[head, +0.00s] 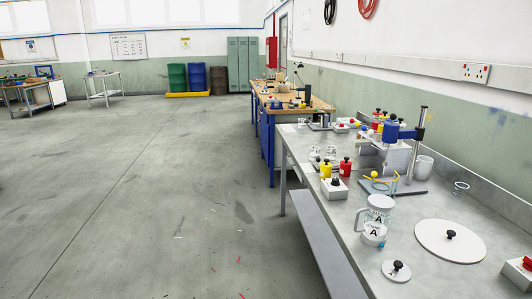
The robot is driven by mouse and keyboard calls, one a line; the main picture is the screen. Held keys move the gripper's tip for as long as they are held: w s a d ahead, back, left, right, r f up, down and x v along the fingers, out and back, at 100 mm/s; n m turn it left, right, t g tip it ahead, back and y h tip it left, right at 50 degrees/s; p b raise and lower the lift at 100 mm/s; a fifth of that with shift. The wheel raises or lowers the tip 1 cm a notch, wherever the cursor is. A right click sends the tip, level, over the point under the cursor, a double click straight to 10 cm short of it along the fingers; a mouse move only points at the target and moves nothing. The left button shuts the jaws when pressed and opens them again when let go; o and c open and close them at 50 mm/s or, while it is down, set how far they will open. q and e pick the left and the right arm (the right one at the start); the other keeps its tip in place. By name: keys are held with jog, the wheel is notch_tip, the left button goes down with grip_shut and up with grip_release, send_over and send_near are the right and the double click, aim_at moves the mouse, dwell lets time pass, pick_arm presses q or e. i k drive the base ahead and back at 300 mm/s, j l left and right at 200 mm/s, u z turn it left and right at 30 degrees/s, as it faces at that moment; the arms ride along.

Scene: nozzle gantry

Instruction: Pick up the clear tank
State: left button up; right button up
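A see-through tank-like jug marked "A" (379,211), with a handle on its left side, stands upright on the grey bench (350,250) near its left edge. A second "A" label shows low on its front. A smaller clear cup (424,168) stands farther back, right of the gantry. I cannot tell for sure which of these clear vessels is the clear tank. Neither of my grippers is in view.
A gantry stand with a blue head (391,131) rises behind the jug. A large white disc with a black knob (450,240) and a small one (396,271) lie in front. Open floor (130,200) lies left.

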aim_at(379, 211)
jog(key=z, duration=0.45)
jog(key=l+z, duration=0.1)
jog(key=z, duration=0.85)
jog(key=l+z, duration=0.1)
jog(key=z, duration=0.85)
jog(key=i+z, duration=0.1)
jog(key=z, duration=0.4)
jog(key=u, duration=2.15)
jog(key=i+j+z, duration=0.1)
jog(key=i+j, duration=0.15)
jog(key=j, duration=0.15)
jog(key=i+j+z, duration=0.1)
jog(key=i+j, duration=0.15)
jog(key=j, duration=0.15)
